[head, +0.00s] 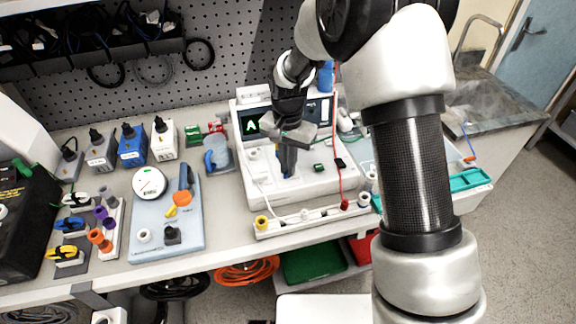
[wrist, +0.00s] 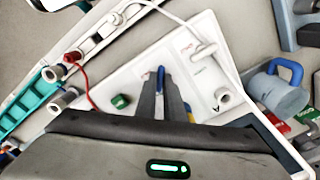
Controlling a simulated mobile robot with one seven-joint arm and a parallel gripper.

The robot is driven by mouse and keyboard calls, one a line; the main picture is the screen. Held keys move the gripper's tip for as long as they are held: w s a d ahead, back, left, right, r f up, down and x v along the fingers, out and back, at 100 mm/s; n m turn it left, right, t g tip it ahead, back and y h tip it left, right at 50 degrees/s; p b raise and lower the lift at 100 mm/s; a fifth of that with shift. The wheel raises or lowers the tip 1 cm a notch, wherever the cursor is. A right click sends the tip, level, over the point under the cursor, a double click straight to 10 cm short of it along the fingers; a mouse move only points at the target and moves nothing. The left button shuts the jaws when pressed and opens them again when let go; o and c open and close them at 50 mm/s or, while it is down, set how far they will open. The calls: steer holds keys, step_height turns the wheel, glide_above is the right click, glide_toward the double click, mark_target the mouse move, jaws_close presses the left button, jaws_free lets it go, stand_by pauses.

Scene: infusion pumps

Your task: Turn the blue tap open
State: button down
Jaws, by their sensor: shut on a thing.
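The pump unit (head: 318,185) is a white tray-like housing with a dark screen showing a green "A" (head: 252,125). It also shows in the wrist view (wrist: 125,80). My gripper (head: 287,172) reaches down onto it. In the wrist view my gripper's two dark fingers (wrist: 161,92) stand close together around a narrow blue piece (wrist: 160,75), which looks like the blue tap's handle. The fingers hide most of it, so I cannot tell how far it is turned. A small blue and yellow bit (wrist: 188,109) shows beside the right finger.
A pale blue board (head: 150,222) with a round gauge (head: 149,183) and a blue-and-orange lever (head: 184,182) lies to the left. A blue-handled jug (head: 219,154) stands close by. A red cable (head: 337,150) and a white port strip (head: 310,218) border the unit.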

steer(key=shift+r+n, duration=0.1)
steer(key=shift+n, duration=0.2)
steer(key=c, duration=1.9)
jaws_free()
steer(key=shift+o, duration=0.2)
step_height(320, 180, up, 17)
steer(key=shift+r, duration=0.2)
